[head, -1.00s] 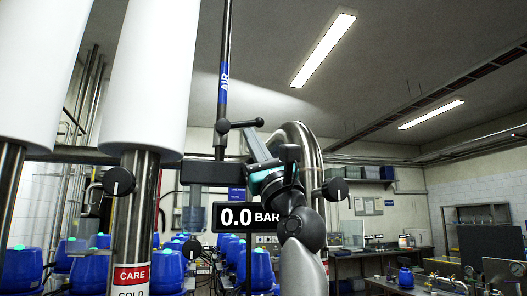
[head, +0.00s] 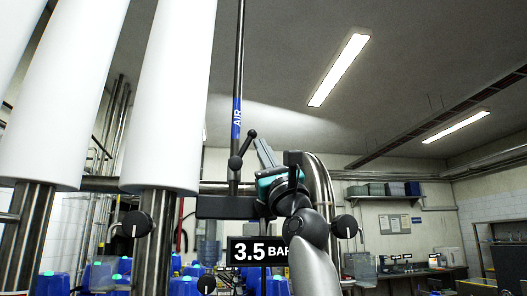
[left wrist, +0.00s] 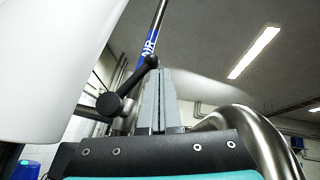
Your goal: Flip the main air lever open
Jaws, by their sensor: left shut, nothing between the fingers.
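The black main air lever (head: 244,148) sits on the thin vertical pipe with the blue AIR label (head: 237,118). It points steeply up and to the right, its ball end at the top. My left gripper (head: 263,146) is just right of the lever, shut and empty, its fingers pointing up. In the left wrist view the lever (left wrist: 130,84) slants up, with its ball end right beside my left fingertips (left wrist: 159,71); I cannot tell whether they touch. The pressure display (head: 260,251) reads 3.5 BAR, its right end hidden by my arm. My right gripper is not in view.
Large white-wrapped pipes (head: 168,95) stand to the left. A bent steel pipe (head: 322,180) rises close behind my left gripper. Black knobs sit at left (head: 137,224) and right (head: 346,226). Blue containers (head: 55,284) stand lower down.

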